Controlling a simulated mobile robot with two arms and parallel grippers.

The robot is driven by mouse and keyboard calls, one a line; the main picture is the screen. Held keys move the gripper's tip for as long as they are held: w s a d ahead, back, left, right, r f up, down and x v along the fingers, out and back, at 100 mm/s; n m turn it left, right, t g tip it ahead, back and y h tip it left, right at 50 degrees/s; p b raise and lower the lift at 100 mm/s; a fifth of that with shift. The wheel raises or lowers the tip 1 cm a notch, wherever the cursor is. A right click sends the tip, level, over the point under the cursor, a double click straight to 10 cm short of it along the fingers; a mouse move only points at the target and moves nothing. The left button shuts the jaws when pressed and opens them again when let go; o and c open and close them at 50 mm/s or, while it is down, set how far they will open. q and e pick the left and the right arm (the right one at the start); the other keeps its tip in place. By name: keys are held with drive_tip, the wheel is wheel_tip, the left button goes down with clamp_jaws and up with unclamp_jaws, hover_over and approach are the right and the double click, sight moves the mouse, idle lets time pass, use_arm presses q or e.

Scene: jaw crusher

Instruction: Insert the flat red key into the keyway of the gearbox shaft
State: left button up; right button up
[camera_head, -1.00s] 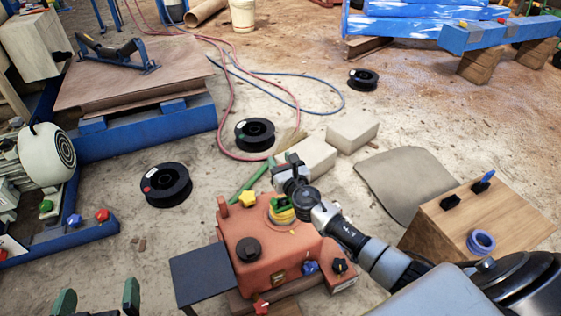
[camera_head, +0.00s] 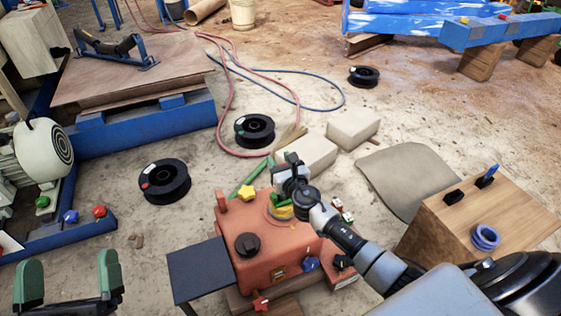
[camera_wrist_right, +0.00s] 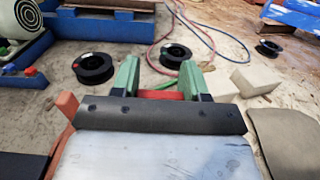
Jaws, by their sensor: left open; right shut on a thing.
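The red-orange gearbox (camera_head: 262,255) stands below the middle of the head view. My right gripper (camera_head: 280,203) is over its top, beside a yellow ring there. In the right wrist view, my right gripper (camera_wrist_right: 160,86) is shut on the flat red key (camera_wrist_right: 160,95), which lies crosswise between the green fingers. The wrist housing hides part of the key. The gearbox shaft and its keyway cannot be made out; my right gripper and arm cover that area. My left gripper (camera_head: 68,282) is open and empty at the lower left, apart from the gearbox.
A dark flat plate (camera_head: 198,268) stands left of the gearbox. A wooden box (camera_head: 470,225) with a blue ring (camera_head: 485,237) stands to the right. Pale blocks (camera_head: 305,157) and black spools (camera_head: 164,181) lie behind. Open floor lies between the left spool and my left gripper.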

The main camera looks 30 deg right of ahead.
use_arm(q)
drive_tip(key=shift+s+a+r+t+h+b, duration=0.1)
drive_tip(key=shift+s+r+t+h+b, duration=0.4)
drive_tip(key=shift+s+r+t, duration=0.95)
drive_tip(key=shift+w+f, duration=0.2)
drive_tip(key=shift+s+t, duration=0.15)
drive_tip(key=shift+t, duration=0.1)
